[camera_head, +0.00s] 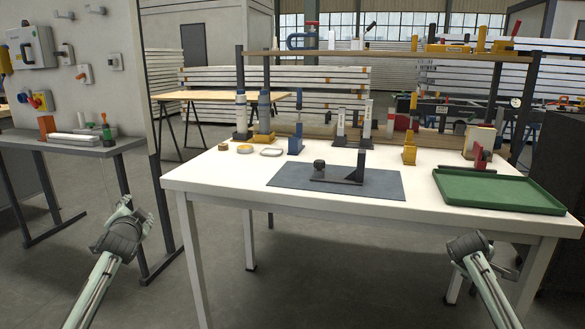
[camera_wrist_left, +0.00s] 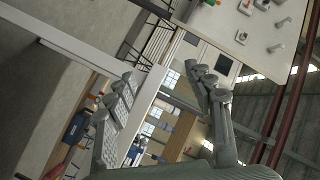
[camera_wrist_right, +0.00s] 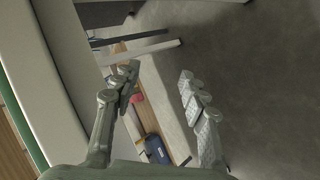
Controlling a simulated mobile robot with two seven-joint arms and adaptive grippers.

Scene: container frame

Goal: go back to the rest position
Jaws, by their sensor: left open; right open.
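My left gripper (camera_head: 134,214) is in the gap between the grey side table and the white table, in front of them and clear of both. Its two fingers also show in the left wrist view (camera_wrist_left: 168,92), spread apart with nothing between them. My right gripper (camera_head: 485,254) is in front of the white table's right front edge. In the right wrist view (camera_wrist_right: 160,90) its fingers are spread and empty. Neither gripper touches anything that I can see.
The white table (camera_head: 235,186) bears a grey mat (camera_head: 290,179) with a dark fixture (camera_head: 338,172), a green tray (camera_head: 500,190) and several small tools. A grey side table (camera_head: 85,148) stands left under a wall panel. Open floor lies in front.

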